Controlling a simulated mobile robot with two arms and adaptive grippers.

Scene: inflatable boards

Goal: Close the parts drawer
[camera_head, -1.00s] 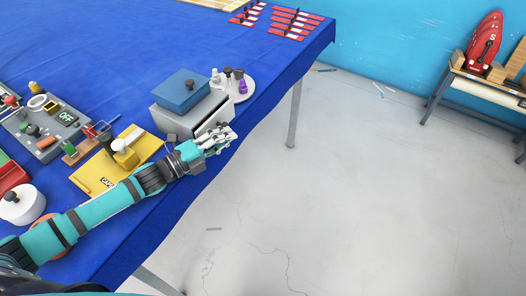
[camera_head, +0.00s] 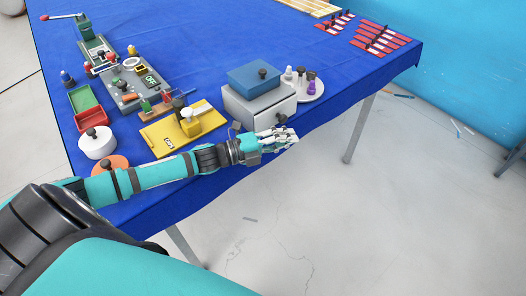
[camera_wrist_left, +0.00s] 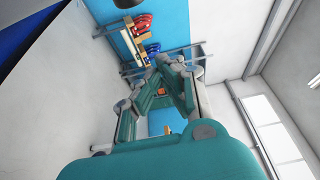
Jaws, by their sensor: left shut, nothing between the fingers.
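The parts drawer unit (camera_head: 245,109) is a light grey box near the table's right front edge in the head view. My left gripper (camera_head: 285,138) is just in front of the unit, at the table edge, and looks shut and empty. It hides the lower front of the unit, so I cannot tell how far out the drawer stands or whether the fingers touch it. In the left wrist view the fingers (camera_wrist_left: 165,65) come together, with no drawer in sight. My right gripper is not in view.
A white round tray (camera_head: 311,92) with small bottles stands right of the unit. A yellow board (camera_head: 160,139) and a white lidded pot (camera_head: 97,143) lie to the left on the blue-covered table (camera_head: 200,55). The floor (camera_head: 400,220) to the right is open.

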